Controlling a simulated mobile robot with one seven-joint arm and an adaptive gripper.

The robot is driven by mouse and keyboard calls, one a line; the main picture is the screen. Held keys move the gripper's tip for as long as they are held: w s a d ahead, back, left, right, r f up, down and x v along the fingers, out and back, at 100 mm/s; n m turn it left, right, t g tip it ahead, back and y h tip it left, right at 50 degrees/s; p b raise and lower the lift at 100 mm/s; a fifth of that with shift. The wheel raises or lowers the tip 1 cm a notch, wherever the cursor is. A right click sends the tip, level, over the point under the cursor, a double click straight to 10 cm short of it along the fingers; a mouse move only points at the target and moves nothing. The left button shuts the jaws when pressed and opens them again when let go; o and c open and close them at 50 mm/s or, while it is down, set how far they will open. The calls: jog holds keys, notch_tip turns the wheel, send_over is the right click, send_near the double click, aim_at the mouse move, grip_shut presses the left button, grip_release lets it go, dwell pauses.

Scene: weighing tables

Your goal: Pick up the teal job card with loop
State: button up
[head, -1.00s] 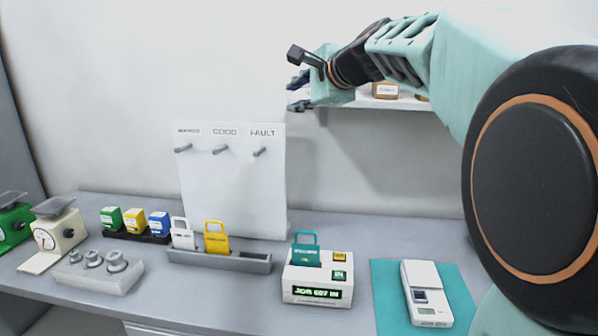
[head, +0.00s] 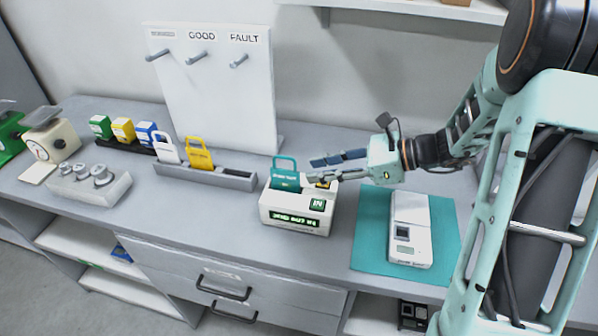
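The teal job card with loop (head: 286,178) stands upright in the top of a white job terminal (head: 298,207) with a green lit display. Its loop sticks up above the card. My gripper (head: 312,169) reaches in from the right, with its fingers pointing left toward the card. The two fingers are apart and nothing shows between them. The fingertips are close to the card's right side; I cannot tell whether they touch it.
A holder (head: 206,175) left of the terminal carries a white and a yellow card. A pegboard (head: 215,85) with three pegs stands behind. A white scale (head: 410,229) lies on a teal mat (head: 371,233) to the right. Weights (head: 102,175) sit in a block at left.

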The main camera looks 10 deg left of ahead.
aim_at(279, 179)
jog(key=shift+s, duration=0.15)
jog(key=shift+a+f+y, duration=0.15)
jog(key=shift+a+y, duration=0.15)
jog(key=shift+a, duration=0.05)
jog(key=shift+s+f+p+x, duration=0.15)
jog(key=shift+p+x, duration=0.2)
jog(key=shift+x, duration=2.15)
jog(key=shift+s+f+p+x, duration=0.1)
jog(key=shift+f+p+x, duration=0.2)
jog(key=shift+x, duration=2.25)
jog(key=shift+d+r, duration=0.1)
jog(key=shift+c, duration=0.4)
grip_shut()
